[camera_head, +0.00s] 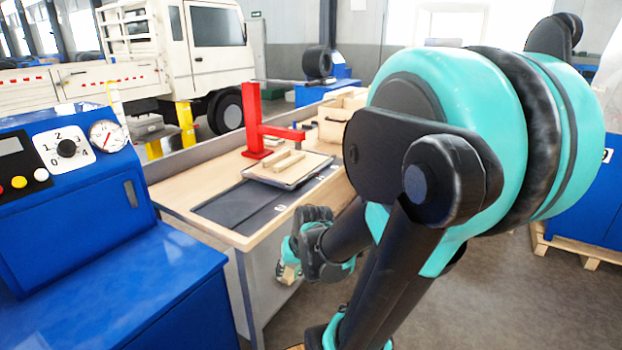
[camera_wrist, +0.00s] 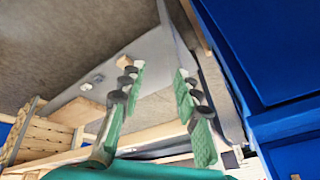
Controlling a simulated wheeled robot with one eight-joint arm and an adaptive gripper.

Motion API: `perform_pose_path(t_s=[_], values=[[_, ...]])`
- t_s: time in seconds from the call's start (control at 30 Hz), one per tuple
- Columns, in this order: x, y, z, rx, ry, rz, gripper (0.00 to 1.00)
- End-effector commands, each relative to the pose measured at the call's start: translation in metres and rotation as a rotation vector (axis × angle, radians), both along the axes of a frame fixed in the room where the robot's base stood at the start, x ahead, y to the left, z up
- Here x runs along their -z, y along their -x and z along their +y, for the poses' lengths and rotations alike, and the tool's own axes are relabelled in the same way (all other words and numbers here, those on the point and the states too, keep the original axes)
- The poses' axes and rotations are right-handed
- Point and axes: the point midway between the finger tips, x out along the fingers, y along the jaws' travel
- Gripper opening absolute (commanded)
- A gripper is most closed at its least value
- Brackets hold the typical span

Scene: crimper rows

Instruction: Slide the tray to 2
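The tray (camera_head: 318,164) is a shallow, light-topped tray with a dark rim and pale wooden bars on it. In the head view it sits towards the far right end of a dark strip (camera_head: 225,210) set in the wooden bench. Small white marks lie along the strip, too small to read surely; I cannot tell which is 2. My gripper (camera_head: 287,265) is in front of the bench, below its top edge, apart from the tray. In the wrist view its green-padded fingers (camera_wrist: 160,85) stand apart with nothing between them. The tray is not clearly recognisable there.
A red post with an arm (camera_head: 253,120) stands on the bench just behind the tray. A wooden box (camera_head: 337,124) is at the bench's far end. A blue control cabinet (camera_head: 70,190) with a dial and gauge stands at left. The strip's near part is bare.

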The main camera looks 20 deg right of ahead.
Motion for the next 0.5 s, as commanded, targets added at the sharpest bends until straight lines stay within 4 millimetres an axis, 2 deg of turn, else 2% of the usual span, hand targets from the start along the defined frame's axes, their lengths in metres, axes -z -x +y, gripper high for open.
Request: perform_pose_path(t_s=[0.03, 0.17, 0.27, 0.37, 0.5], values=[[-0.006, -0.021, -0.003, 0.043, -0.057, -0.015, 0.32], [-0.021, -0.072, -0.011, 0.148, -0.223, -0.068, 0.32], [-0.032, -0.111, -0.027, 0.230, -0.346, -0.118, 0.32], [-0.043, -0.149, -0.049, 0.311, -0.468, -0.174, 0.32], [-0.058, -0.198, -0.094, 0.425, -0.633, -0.265, 0.32]])
